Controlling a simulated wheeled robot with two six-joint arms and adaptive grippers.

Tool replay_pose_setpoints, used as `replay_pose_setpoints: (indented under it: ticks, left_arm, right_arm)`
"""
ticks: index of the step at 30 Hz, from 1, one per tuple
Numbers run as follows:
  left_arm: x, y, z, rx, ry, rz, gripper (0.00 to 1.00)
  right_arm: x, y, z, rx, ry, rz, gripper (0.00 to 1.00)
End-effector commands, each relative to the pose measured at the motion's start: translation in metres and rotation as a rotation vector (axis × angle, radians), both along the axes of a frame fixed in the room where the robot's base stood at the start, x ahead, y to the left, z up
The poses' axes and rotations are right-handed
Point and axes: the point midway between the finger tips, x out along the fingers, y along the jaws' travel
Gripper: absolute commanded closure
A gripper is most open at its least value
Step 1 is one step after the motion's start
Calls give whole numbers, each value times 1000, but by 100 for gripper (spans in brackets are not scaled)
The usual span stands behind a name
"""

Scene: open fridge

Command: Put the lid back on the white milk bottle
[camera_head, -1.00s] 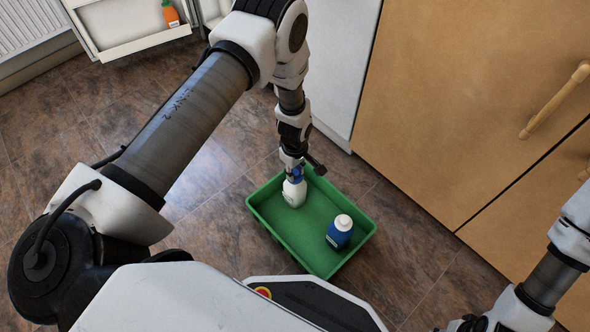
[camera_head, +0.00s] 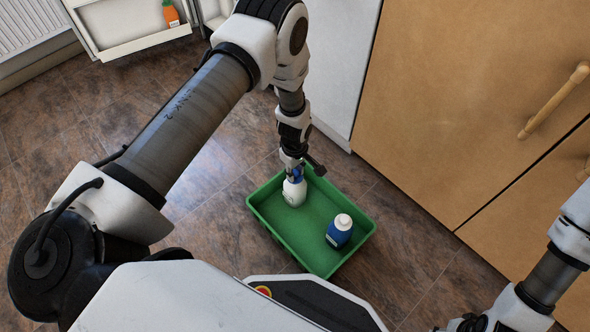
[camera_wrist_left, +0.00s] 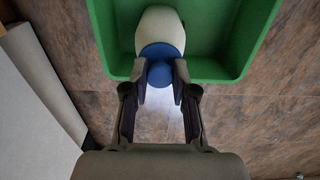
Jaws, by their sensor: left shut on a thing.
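The white milk bottle (camera_head: 293,194) stands in the back left part of the green tray (camera_head: 318,262). My left gripper (camera_head: 295,172) reaches down to its top. In the left wrist view, my left gripper (camera_wrist_left: 160,84) is shut on the blue lid (camera_wrist_left: 160,62), with a finger on each side. The lid is over the top of the white bottle (camera_wrist_left: 160,24). I cannot tell whether it is seated or just held against the neck. My right arm shows at the lower right, and its fingertips are not clear.
A blue bottle with a white lid (camera_head: 340,232) stands in the tray's front right part. A wooden cabinet (camera_head: 470,90) with a handle is to the right. An orange bottle (camera_head: 171,14) stands in the fridge door shelf (camera_head: 140,42) at the back left. Floor left of the tray is clear.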

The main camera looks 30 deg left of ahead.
Motion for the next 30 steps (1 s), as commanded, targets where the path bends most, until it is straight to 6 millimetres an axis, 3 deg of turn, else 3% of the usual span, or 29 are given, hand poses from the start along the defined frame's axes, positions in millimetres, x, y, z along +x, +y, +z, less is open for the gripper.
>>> replay_pose_setpoints:
  ticks: [9,10,12,19,22,30]
  left_arm:
    - [0,0,0,0,0,0,88]
    - [0,0,0,0,0,0,70]
    - [0,0,0,0,0,0,45]
    - [0,0,0,0,0,0,44]
    - [0,0,0,0,0,0,19]
    - [0,0,0,0,0,0,19]
  right_arm:
    - [0,0,0,0,0,0,60]
    - [0,0,0,0,0,0,60]
    - [0,0,0,0,0,0,60]
    - [0,0,0,0,0,0,60]
    - [0,0,0,0,0,0,60]
    - [0,0,0,0,0,0,60]
